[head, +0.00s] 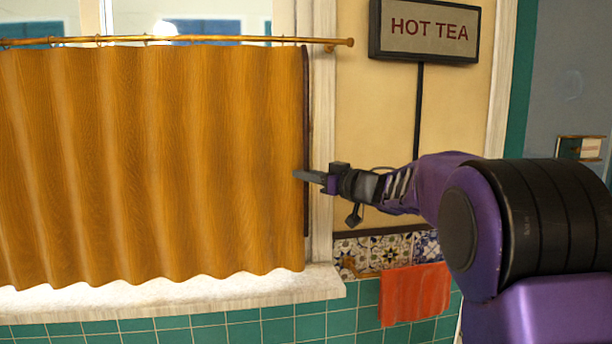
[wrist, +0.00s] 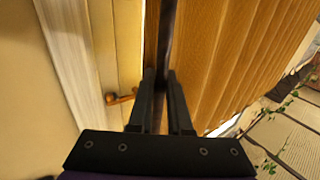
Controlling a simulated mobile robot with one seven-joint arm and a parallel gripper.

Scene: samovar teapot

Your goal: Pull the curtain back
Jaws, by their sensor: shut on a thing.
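The orange-brown curtain (head: 150,160) hangs in wavy folds from a brass rod (head: 180,39) and covers the window down to near the sill. A dark strip (head: 305,130) runs down its right edge. My gripper (head: 305,176) is at that right edge, about mid-height. In the wrist view, the curtain (wrist: 235,60) fills the right side, and the two fingers of my gripper (wrist: 160,85) are closed on the dark strip (wrist: 168,35) at its edge. The fingertips partly hide the strip there.
The white window sill (head: 200,290) runs below the curtain. A red cloth (head: 412,294) hangs on the tiled wall below my arm. A HOT TEA sign (head: 430,30) is on the wall above it. The window frame (head: 321,110) stands just right of the curtain.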

